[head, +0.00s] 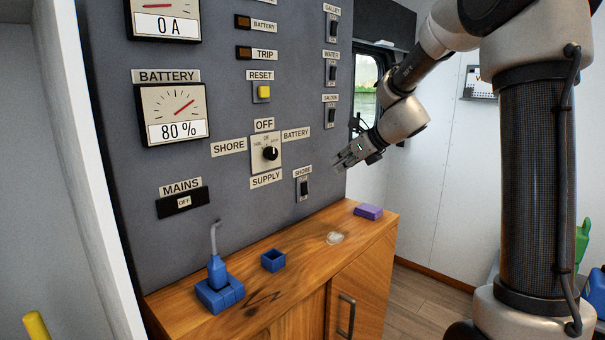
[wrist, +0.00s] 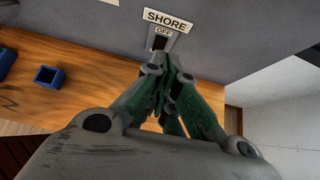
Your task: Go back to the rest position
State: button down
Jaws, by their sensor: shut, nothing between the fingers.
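My gripper (head: 338,163) is shut and empty, held in the air to the right of the grey panel's lower switches. In the wrist view my gripper (wrist: 172,72) has its fingers together, with the shore switch (wrist: 160,41) just beyond the tips. The shore switch (head: 304,188) also shows in the head view, low on the grey panel (head: 225,185), left of and below the gripper. I cannot tell whether the fingers touch the panel. A black supply knob (head: 270,153) sits further left, and the mains plate (head: 182,202) reads OFF.
The wooden counter (head: 300,262) carries a blue plug in a block (head: 220,291), a blue open box (head: 273,260), a clear small item (head: 335,238) and a purple block (head: 368,211). The battery gauge (head: 173,114) reads 80 %. Floor (head: 425,295) shows right of the cabinet.

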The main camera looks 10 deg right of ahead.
jog(key=s+d+f+n+g+h, duration=0.1)
jog(key=s+d+f+n+g, duration=0.15)
jog(key=s+n, duration=0.6)
jog(key=s+d+f+n+g+h, duration=0.1)
jog(key=s+f+n+g, duration=0.15)
jog(key=s+n, duration=0.6)
jog(key=s+d+r+n+h, duration=0.1)
jog(key=s+n, duration=0.4)
jog(key=s, duration=0.5)
jog(key=s+d+r+n+t+h, duration=0.1)
jog(key=s+d+n, duration=0.4)
jog(key=s, duration=0.6)
jog(key=shift+r+n+h, duration=0.75)
jog(key=shift+n+h, duration=0.05)
jog(key=shift+h, duration=0.3)
